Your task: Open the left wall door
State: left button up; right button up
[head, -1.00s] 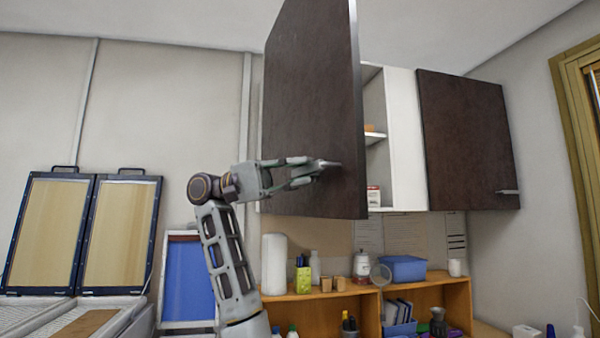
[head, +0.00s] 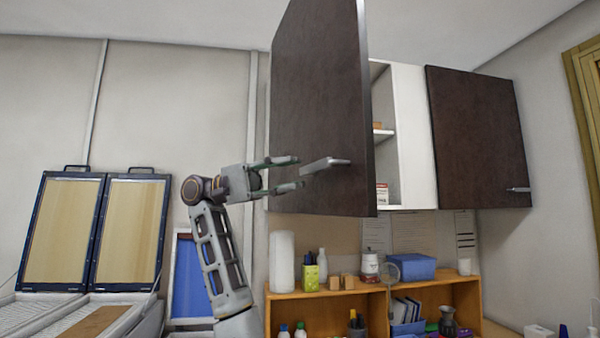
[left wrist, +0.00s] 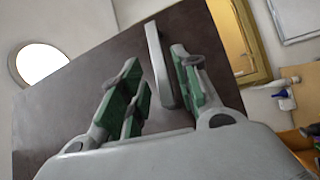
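The left wall door (head: 318,110) is a dark brown panel that stands swung open, with the cabinet inside (head: 385,160) partly visible to its right. Its metal handle (head: 326,164) sticks out near the lower edge. My left gripper (head: 296,173) is open just left of the handle, and its fingers do not close on it. In the left wrist view the handle (left wrist: 160,65) appears between the green-padded fingers (left wrist: 165,85), nearer the right one, with the brown door behind. I cannot tell whether a finger touches it. My right gripper is not in view.
The right wall door (head: 478,138) is shut. Below, a wooden shelf (head: 440,290) holds bottles, a blue bin (head: 408,267) and a white roll (head: 282,262). Two framed panels (head: 92,232) stand open at the left. The wall left of the door is free.

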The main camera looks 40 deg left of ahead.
pick_arm(q)
jog(key=v, duration=0.7)
jog(key=shift+a, duration=0.15)
dwell(0.7)
